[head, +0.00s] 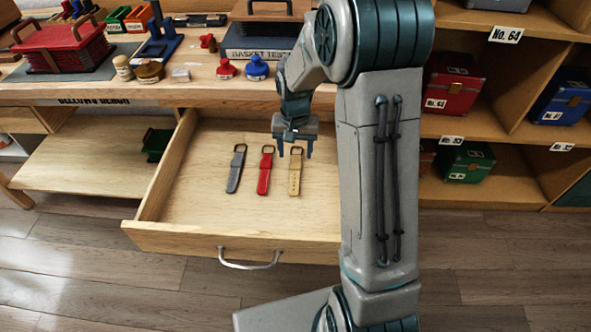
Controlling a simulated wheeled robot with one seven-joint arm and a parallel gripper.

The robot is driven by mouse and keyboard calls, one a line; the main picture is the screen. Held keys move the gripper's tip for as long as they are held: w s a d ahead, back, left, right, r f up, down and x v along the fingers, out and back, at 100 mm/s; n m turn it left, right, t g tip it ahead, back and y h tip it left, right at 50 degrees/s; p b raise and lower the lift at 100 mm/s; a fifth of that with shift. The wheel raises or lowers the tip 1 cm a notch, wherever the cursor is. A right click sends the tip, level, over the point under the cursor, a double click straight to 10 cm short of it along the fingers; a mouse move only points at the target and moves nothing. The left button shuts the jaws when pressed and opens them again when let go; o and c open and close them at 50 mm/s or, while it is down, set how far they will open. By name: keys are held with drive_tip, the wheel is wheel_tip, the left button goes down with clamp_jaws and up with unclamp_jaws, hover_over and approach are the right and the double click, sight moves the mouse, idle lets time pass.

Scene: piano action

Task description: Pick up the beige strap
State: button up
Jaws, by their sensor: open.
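The beige strap (295,174) lies flat in the open wooden drawer (200,205), with its dark buckle at the far end. It is the rightmost of three straps. My gripper (295,152) is open, empty and pointing down, and in the picture its fingertips appear at the buckle end of the beige strap. I cannot tell how high the fingers are above it. The red strap (265,173) lies just left of the beige one, and the grey strap (236,171) lies further left.
The drawer's front carries a metal handle (249,262). The workbench (190,92) above holds a red bellows, small bottles and a blue box. Shelves on the right hold a red case (452,85), a green case (466,163) and a blue case (563,100). The drawer floor left of the straps is bare.

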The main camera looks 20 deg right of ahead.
sight(296, 167)
drive_tip(key=f, duration=0.1)
drive_tip(key=f+b, duration=0.1)
drive_tip(key=f, duration=0.3)
drive_tip(key=shift+s+f, duration=0.15)
drive_tip(key=shift+s, duration=0.1)
drive_tip(key=c, duration=1.1)
drive_tip(key=shift+o, duration=0.2)
wheel_tip(296, 167, up, 10)
drive_tip(key=p, duration=0.2)
